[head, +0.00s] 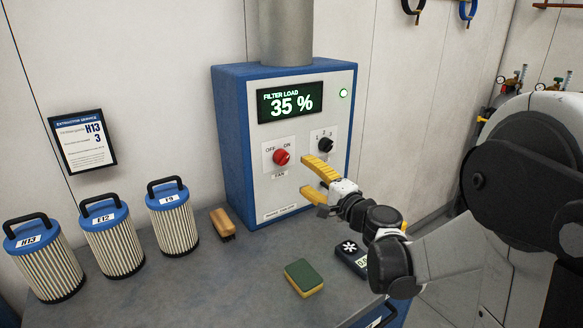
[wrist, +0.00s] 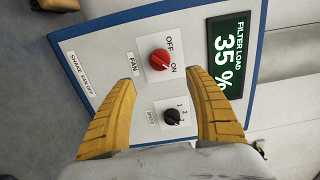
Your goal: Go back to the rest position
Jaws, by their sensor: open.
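My gripper (head: 304,177) is open and empty, its two yellow fingers pointing at the front of the blue extraction unit (head: 227,140). In the wrist view my gripper (wrist: 161,78) has one finger on each side of the panel area with the knobs. The red fan knob (head: 281,157), marked OFF and ON, is just beyond the fingertips; it also shows in the wrist view (wrist: 159,60). The black knob (head: 325,144) with positions 1, 2, 3 also appears between the fingers (wrist: 172,117). I cannot tell the exact gap to the panel.
The display (head: 290,102) reads FILTER LOAD 35 %, beside a lit green lamp (head: 343,93). Several filter cartridges (head: 113,245) stand left on the grey bench (head: 215,280).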

